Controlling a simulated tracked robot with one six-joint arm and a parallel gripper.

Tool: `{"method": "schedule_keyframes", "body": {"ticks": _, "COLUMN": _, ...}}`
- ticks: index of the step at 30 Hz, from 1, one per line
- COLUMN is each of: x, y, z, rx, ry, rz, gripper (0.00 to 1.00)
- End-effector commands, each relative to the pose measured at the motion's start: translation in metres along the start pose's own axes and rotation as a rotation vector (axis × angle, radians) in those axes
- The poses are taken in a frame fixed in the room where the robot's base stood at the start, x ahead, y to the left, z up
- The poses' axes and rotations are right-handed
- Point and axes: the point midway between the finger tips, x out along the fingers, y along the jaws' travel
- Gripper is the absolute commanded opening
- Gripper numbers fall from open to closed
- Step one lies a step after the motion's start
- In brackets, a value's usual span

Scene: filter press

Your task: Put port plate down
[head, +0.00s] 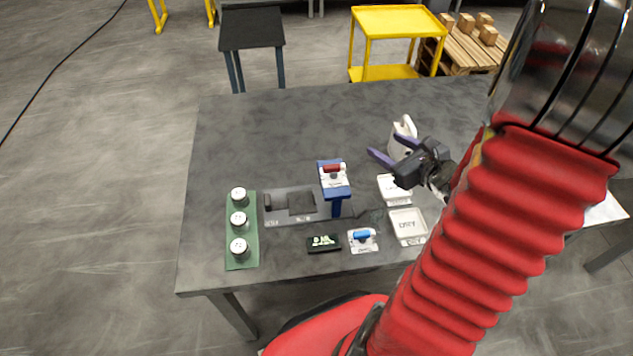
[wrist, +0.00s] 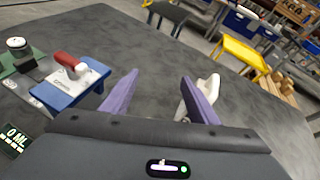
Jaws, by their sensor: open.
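My gripper (head: 392,150) has two purple fingers spread apart, with nothing between them in the wrist view (wrist: 159,82). It is above the table, to the right of the blue stand (head: 336,194). A white plate with a red handle (head: 333,174) lies on top of this stand; it also shows left of my fingers in the wrist view (wrist: 72,73). A second white plate with a blue handle (head: 363,240) lies near the table's front edge. I cannot tell which one is the port plate.
A white jug-like object (head: 403,138) stands close behind my gripper. White trays (head: 408,227) sit at the right. A small display (head: 323,243) is in front. Jars stand on a green mat (head: 242,263) at the left. The table's back left is clear.

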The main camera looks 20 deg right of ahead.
Motion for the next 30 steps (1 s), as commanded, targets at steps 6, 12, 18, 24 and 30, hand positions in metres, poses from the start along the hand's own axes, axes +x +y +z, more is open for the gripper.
{"method": "schedule_keyframes", "body": {"ticks": 6, "x": 0.004, "y": 0.087, "z": 0.053, "rx": -0.345, "ry": -0.03, "rz": 0.267, "gripper": 0.55}}
{"method": "schedule_keyframes", "body": {"ticks": 12, "x": -0.011, "y": 0.158, "z": 0.079, "rx": -0.664, "ry": -0.056, "rz": 0.483, "gripper": 0.55}}
{"method": "schedule_keyframes", "body": {"ticks": 18, "x": -0.04, "y": 0.222, "z": 0.09, "rx": -1.037, "ry": -0.087, "rz": 0.694, "gripper": 0.55}}
{"method": "schedule_keyframes", "body": {"ticks": 24, "x": -0.076, "y": 0.261, "z": 0.091, "rx": -1.431, "ry": -0.114, "rz": 0.866, "gripper": 0.55}}
{"method": "schedule_keyframes", "body": {"ticks": 30, "x": -0.11, "y": 0.277, "z": 0.089, "rx": -1.838, "ry": -0.135, "rz": 0.987, "gripper": 0.55}}
